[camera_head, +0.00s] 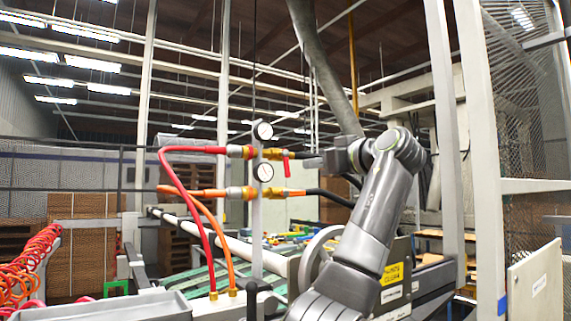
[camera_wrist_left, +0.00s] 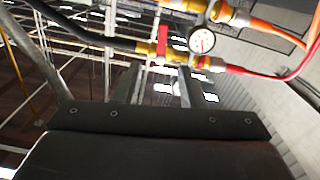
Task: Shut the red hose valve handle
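The red valve handle (camera_head: 286,166) hangs down from the brass valve (camera_head: 273,154) on the red hose line, across the line. In the left wrist view the handle (camera_wrist_left: 163,45) is a short red bar beyond the fingertips, roughly in line with the gap between them. My left gripper (camera_head: 308,162) points left at the handle, close to its right side. In the left wrist view its two fingers (camera_wrist_left: 159,86) stand apart with nothing between them. I cannot tell whether a finger touches the handle. My right gripper is in neither view.
A red hose (camera_head: 178,176) and an orange hose (camera_head: 222,243) loop down left of the post (camera_head: 257,220). Two round gauges, an upper one (camera_head: 263,131) and a lower one (camera_head: 263,172), sit near the valves. A black hose (camera_head: 330,196) runs below my gripper.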

